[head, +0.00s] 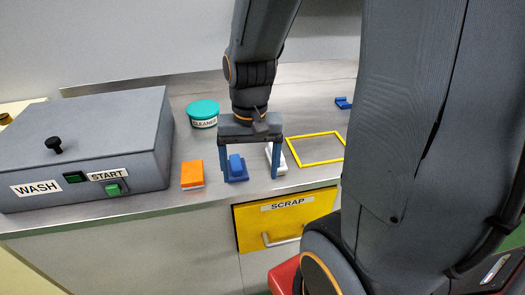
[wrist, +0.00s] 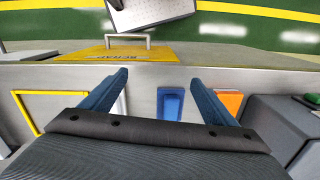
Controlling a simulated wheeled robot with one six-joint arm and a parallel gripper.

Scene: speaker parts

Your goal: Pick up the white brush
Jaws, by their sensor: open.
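The white brush (head: 283,162) lies on the metal counter in the head view, partly hidden behind the right finger of my gripper (head: 250,177). My gripper, also in the wrist view (wrist: 160,78), is open and empty, pointing down over the counter. A blue brush-like block (head: 236,170) shows between its fingers in the head view, and in the wrist view (wrist: 170,104) nearer the right finger. I cannot tell the exact height of the fingertips.
An orange block (head: 192,174) lies to the left, beside the grey wash box (head: 90,145). A teal cleaner tub (head: 203,113) stands behind. A yellow outlined square (head: 318,161) on the right is empty. A blue piece (head: 343,103) lies farther back. The yellow scrap drawer (head: 285,222) is below the edge.

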